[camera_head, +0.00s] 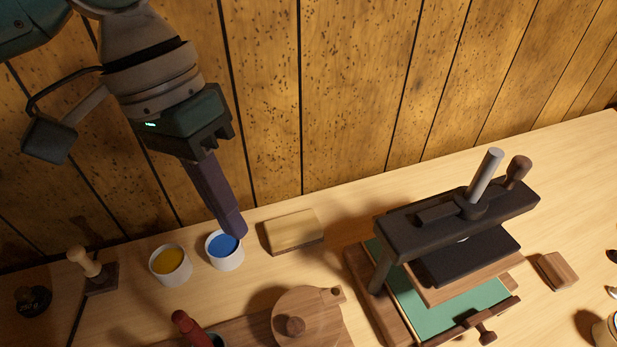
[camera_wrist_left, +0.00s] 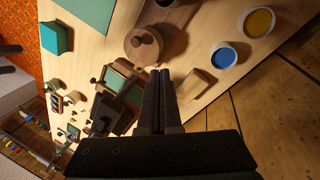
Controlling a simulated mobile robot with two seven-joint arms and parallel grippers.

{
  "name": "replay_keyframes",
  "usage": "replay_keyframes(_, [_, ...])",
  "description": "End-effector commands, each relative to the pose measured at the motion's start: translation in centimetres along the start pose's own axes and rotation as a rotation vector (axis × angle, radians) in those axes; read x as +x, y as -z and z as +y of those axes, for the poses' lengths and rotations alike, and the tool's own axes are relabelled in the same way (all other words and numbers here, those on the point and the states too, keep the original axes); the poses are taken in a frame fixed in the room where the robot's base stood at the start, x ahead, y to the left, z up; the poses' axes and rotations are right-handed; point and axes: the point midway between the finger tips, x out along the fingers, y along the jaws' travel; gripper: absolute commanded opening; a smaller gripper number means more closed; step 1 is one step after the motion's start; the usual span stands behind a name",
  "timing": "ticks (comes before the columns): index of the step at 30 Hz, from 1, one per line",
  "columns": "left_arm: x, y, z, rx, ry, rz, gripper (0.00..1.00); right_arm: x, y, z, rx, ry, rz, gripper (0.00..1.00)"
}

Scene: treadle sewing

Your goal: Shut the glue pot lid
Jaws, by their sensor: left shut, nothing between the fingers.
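A round wooden lid (camera_head: 318,310) with a dark knob and a small side tab shows at the bottom of the head view. It also shows in the left wrist view (camera_wrist_left: 138,53), where it looks like a thick disc. I take it for the glue pot's lid; I cannot tell how it sits on a pot. My left gripper (camera_head: 238,233) is shut and empty, pointing down, in front of or above the blue paint cup, apart from the lid. Its closed fingers (camera_wrist_left: 160,75) show in the left wrist view. My right gripper is not in view.
A blue paint cup (camera_head: 225,262) and a yellow one (camera_head: 171,276) stand near the wall. A wooden block (camera_head: 293,233) lies beside them. A black press (camera_head: 450,225) stands right of the lid. A red-handled tool (camera_head: 187,328) and a stamp (camera_head: 88,265) are at the left.

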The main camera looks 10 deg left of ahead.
Motion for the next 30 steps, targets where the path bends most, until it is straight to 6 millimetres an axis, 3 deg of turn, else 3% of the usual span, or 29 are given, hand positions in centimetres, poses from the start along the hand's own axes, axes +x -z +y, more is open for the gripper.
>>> replay_keyframes(1, [0.8, 0.2, -0.4, 0.173, -0.001, -0.001, 0.0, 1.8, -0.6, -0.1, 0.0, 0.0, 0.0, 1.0])
replay_keyframes(9, [0.6, 0.4, -0.8, 1.149, -0.031, -0.027, 0.0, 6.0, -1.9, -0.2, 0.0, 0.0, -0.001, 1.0])
replay_keyframes(15, [0.1, 0.2, -0.9, 1.618, -0.057, -0.036, 0.0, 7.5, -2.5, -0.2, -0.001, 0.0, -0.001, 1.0])
replay_keyframes(23, [0.8, 0.0, -0.8, 1.763, -0.071, -0.039, 0.0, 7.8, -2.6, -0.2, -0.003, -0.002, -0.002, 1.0])
replay_keyframes(30, [5.3, -0.4, -0.8, 1.76, -0.073, -0.039, 0.0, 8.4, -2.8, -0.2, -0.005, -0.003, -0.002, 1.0])
